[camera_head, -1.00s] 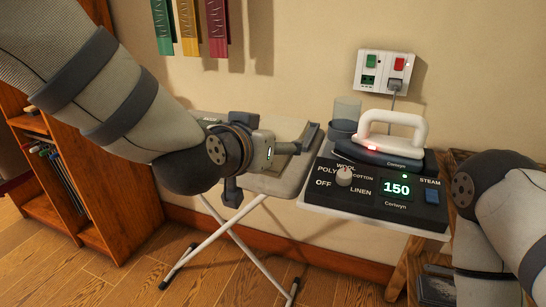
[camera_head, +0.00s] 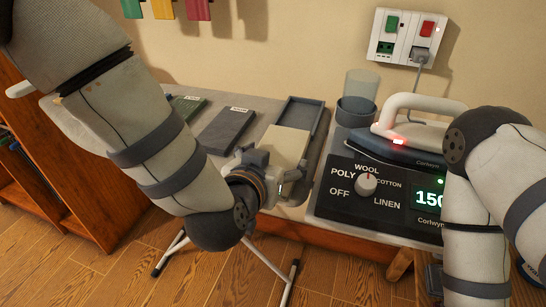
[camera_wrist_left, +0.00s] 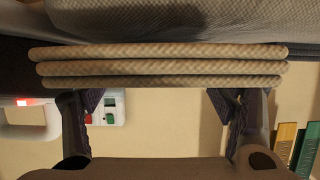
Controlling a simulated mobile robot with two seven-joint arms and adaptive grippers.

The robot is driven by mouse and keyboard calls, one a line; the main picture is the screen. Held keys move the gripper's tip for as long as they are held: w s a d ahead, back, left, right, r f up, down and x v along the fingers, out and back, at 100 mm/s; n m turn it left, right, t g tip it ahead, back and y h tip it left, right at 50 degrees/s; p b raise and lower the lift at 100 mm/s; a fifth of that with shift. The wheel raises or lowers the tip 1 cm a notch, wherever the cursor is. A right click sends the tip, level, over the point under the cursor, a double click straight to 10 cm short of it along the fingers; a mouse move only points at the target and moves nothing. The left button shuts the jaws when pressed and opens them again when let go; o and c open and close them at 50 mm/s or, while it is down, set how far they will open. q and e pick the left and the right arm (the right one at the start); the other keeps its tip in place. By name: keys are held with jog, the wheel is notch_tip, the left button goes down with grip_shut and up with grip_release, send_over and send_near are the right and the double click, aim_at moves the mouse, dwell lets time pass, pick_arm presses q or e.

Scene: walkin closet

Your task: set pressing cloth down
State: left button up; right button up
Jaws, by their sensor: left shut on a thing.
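The pressing cloth is a cream folded pad (camera_head: 287,146) near the right end of the ironing board (camera_head: 268,116). It lies over or just above a grey shallow tray (camera_head: 303,112); I cannot tell if it touches. My left gripper (camera_head: 264,164) is at its near left edge, shut on it. In the left wrist view the cloth shows as stacked beige folds (camera_wrist_left: 160,68) across the fingertips (camera_wrist_left: 160,100). Much of the grip is hidden by the gripper. My right arm is at the right edge; its gripper is not visible.
An iron (camera_head: 405,150) with a red light rests on a black control station (camera_head: 350,200) right of the board. A cup (camera_head: 357,110) stands behind it. A green folded item (camera_head: 188,106) and a dark grey one (camera_head: 226,130) lie on the board's left part.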

pick_arm(q)
jog(key=shift+f, duration=0.55)
jog(key=o, duration=1.2)
jog(key=shift+w, duration=0.1)
jog(key=shift+o, duration=0.2)
